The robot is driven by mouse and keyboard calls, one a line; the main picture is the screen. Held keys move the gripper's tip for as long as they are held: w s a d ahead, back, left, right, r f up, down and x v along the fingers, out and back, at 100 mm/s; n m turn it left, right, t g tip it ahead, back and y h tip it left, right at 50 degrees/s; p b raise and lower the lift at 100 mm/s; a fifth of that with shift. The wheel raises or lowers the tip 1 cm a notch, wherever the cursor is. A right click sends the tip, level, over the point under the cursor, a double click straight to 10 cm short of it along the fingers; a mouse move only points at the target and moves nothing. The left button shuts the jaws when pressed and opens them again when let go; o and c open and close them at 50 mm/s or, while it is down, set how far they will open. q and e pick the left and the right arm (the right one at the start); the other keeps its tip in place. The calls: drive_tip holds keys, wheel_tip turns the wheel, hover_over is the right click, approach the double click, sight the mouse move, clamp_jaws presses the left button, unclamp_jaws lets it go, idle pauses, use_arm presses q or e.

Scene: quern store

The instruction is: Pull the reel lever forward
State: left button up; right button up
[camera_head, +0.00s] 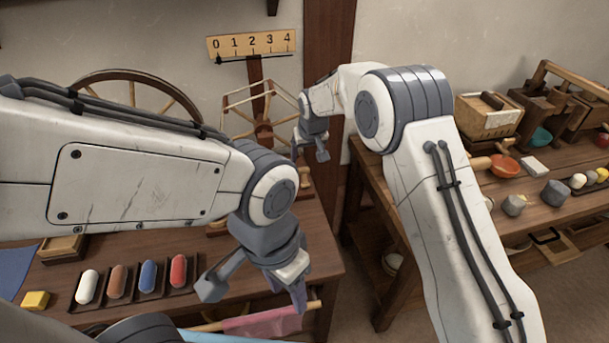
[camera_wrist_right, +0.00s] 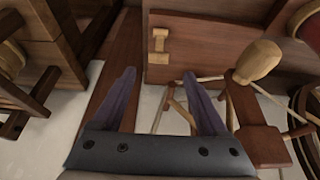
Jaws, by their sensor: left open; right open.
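The reel (camera_head: 263,128), a light wooden frame with thin spokes, stands on the back of the left table, partly hidden by my arms. A pale rounded wooden knob on a short stem, which looks like the reel lever (camera_wrist_right: 257,60), shows in the right wrist view, right of the fingers and apart from them. My right gripper (camera_head: 310,156) is open and empty, beside the reel's right side in the head view; its fingers also show in the right wrist view (camera_wrist_right: 158,78). My left gripper (camera_head: 253,288) is open and empty above the left table's front part.
A numbered scale board (camera_head: 252,44) hangs above the reel. A spoked wheel (camera_head: 135,85) is behind my left arm. Dark trays (camera_head: 102,296) of coloured rolls lie at the table's front left. The right table (camera_head: 535,212) holds a basket (camera_head: 488,115), bowls and stones. A gap separates the tables.

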sight(304, 170)
drive_tip(key=x, duration=1)
drive_tip(key=shift+w+f, duration=0.25)
clamp_jaws()
